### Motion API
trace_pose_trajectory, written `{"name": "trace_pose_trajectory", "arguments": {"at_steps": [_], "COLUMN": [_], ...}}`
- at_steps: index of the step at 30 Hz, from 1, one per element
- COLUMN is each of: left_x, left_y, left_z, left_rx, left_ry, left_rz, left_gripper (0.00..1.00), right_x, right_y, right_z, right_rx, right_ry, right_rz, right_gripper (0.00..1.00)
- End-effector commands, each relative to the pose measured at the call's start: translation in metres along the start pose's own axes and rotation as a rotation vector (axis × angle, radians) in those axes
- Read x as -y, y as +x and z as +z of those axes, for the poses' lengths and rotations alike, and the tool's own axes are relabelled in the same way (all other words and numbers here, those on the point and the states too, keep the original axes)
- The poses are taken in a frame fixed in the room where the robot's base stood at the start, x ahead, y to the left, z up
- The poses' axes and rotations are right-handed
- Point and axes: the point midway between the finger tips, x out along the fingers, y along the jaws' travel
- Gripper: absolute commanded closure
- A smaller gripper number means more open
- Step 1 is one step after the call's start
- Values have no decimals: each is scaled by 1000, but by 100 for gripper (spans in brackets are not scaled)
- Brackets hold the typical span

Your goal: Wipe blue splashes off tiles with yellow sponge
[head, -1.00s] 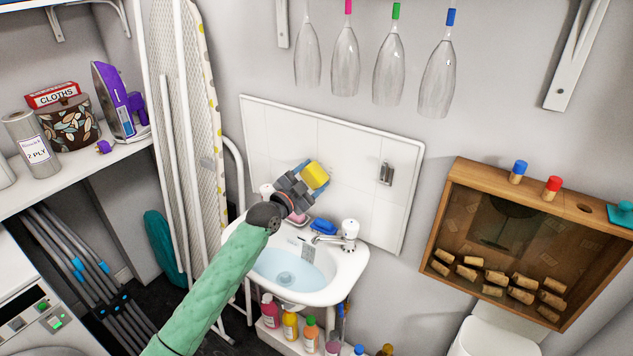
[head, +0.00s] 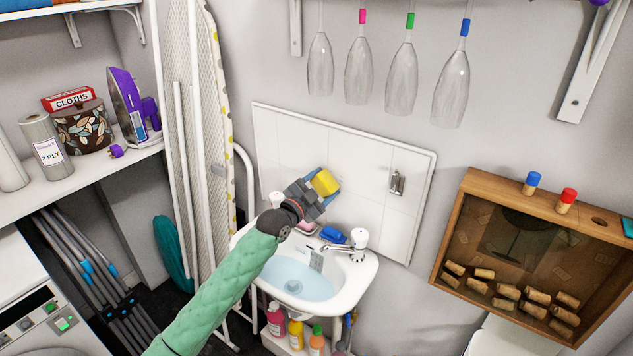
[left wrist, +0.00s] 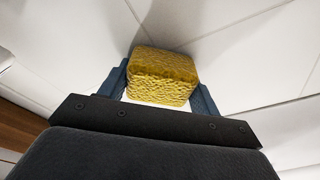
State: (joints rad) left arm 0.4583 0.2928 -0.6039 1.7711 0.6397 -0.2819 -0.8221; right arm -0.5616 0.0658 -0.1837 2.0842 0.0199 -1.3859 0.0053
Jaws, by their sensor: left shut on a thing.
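My left gripper (head: 322,186) is shut on the yellow sponge (head: 326,181), in front of the white tiles (head: 375,205) above the sink. In the left wrist view the sponge (left wrist: 163,78) sits between the two blue fingers, close to the tiles (left wrist: 225,35). I cannot tell whether it touches them. No blue splashes show on the visible tiles; the part behind the gripper and sponge is hidden. My right gripper is not in view.
A white sink (head: 345,290) with a tap (head: 352,243) stands below the tiles. A blue item (head: 333,235) lies on its back rim. A metal hook (head: 397,183) is on the tiles. A wooden cork box (head: 455,215) hangs at right, an ironing board (head: 200,130) stands at left.

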Motion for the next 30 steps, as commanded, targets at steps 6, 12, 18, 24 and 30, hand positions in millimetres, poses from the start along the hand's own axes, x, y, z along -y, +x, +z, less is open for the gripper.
{"name": "trace_pose_trajectory", "arguments": {"at_steps": [6, 12, 18, 24, 30], "left_x": [-8, -15, -26, -35, -35], "left_y": [3, 4, 4, 5, 2], "left_z": [-8, -16, -25, -32, -31], "left_rx": [-3, -4, -4, -4, -3], "left_ry": [-2, -3, -3, -3, -1], "left_rz": [2, 3, 3, 3, 2], "left_gripper": [66, 66, 66, 66, 66], "right_x": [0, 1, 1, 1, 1], "right_y": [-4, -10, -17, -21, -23], "right_z": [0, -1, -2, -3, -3], "right_rx": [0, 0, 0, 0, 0], "right_ry": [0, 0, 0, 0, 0], "right_rz": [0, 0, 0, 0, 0], "right_gripper": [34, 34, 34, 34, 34]}}
